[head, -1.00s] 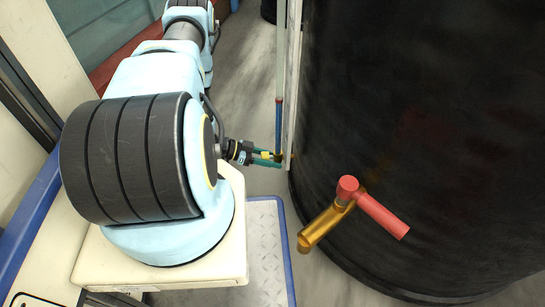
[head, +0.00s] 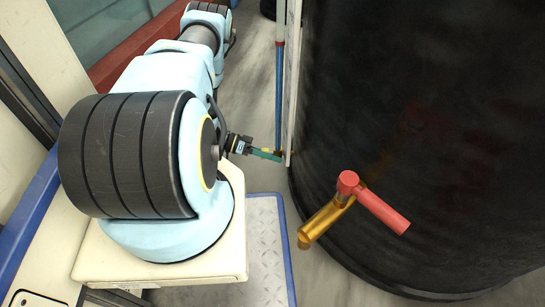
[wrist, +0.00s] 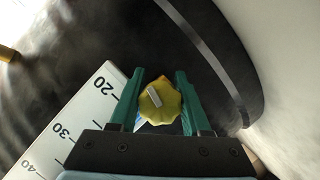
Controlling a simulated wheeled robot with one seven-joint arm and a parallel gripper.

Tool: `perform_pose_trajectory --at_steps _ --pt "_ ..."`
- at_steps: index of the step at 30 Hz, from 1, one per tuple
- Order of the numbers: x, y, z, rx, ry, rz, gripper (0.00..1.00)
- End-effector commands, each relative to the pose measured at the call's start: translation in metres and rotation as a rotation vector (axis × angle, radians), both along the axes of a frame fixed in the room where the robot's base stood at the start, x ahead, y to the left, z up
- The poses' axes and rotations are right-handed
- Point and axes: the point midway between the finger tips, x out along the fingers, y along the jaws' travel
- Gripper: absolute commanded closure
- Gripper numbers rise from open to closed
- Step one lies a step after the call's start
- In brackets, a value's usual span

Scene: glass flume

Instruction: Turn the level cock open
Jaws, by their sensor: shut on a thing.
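The level cock is a yellow lobed knob (wrist: 160,101) with a pale pointer line, set slanted in the wrist view. My gripper (wrist: 159,88) has its green fingers on either side of the knob and is shut on it. In the head view my gripper (head: 267,154) reaches the foot of the thin gauge tube (head: 279,95), and the knob is hidden there. Blue fills most of the visible tube, with a red band near its top.
A white scale board (wrist: 75,125) with black numbers stands beside the knob. A large black tank (head: 420,120) fills the right side. A brass tap (head: 325,220) with a red handle (head: 378,207) juts out in front. Grey floor lies between my arm and the tank.

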Motion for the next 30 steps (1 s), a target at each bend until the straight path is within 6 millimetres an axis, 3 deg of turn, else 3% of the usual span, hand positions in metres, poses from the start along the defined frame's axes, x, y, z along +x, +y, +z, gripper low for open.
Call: perform_pose_trajectory --at_steps 12,13,21,30 --pt "0.0004 0.0006 -0.0002 0.001 0.007 0.001 1.00" --pt "0.0004 0.0006 -0.0002 0.001 0.007 0.001 0.52" --pt "0.0002 0.0003 0.0000 0.000 0.007 0.001 0.23" --pt "0.0011 0.0033 0.0016 0.000 0.006 0.000 0.23"
